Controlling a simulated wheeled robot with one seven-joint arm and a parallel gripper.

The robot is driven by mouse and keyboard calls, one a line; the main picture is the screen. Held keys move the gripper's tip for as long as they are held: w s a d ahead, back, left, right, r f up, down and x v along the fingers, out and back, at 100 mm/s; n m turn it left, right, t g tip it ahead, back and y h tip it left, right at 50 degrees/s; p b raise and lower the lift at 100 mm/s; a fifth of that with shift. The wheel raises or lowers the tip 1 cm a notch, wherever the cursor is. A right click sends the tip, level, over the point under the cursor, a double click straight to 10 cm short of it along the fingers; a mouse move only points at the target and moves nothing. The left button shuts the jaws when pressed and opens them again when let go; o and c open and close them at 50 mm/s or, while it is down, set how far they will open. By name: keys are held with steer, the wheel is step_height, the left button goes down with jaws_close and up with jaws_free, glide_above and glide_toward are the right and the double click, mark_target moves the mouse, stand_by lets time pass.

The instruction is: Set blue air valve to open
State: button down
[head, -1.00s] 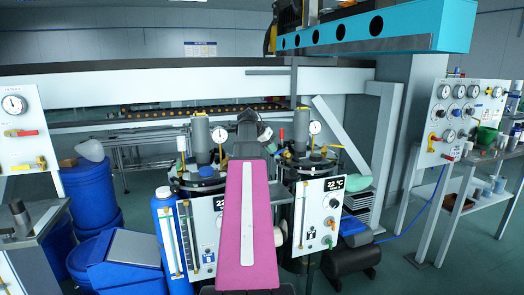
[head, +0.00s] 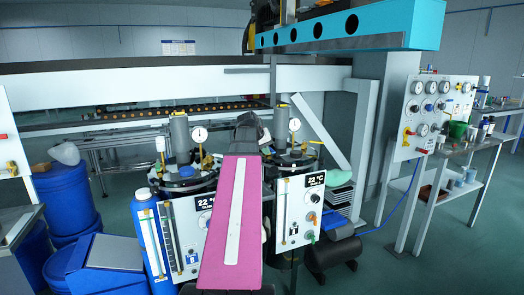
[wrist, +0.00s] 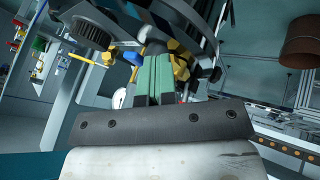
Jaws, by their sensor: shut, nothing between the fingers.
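A white gauge panel (head: 436,112) stands at the right in the head view, with several round gauges and small coloured fittings. A small blue knob (head: 429,107) sits among its gauges; I cannot tell whether it is the blue air valve or how it is set. A yellow and red handle (head: 407,132) is at the panel's left edge. My gripper (wrist: 155,80) shows in the wrist view with its green-padded fingers together and empty. In the head view my pink arm hides the fingers. The gripper is well apart from the panel.
Two dark vessels with white control boards (head: 301,210) stand around my arm in the picture. A metal side table (head: 455,160) with cups stands by the panel. Blue barrels (head: 65,200) are at the left. A blue hose lies on the floor before the panel.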

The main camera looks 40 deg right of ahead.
steer(key=shift+s+d, duration=0.3)
steer(key=shift+s, duration=0.1)
stand_by(0.3)
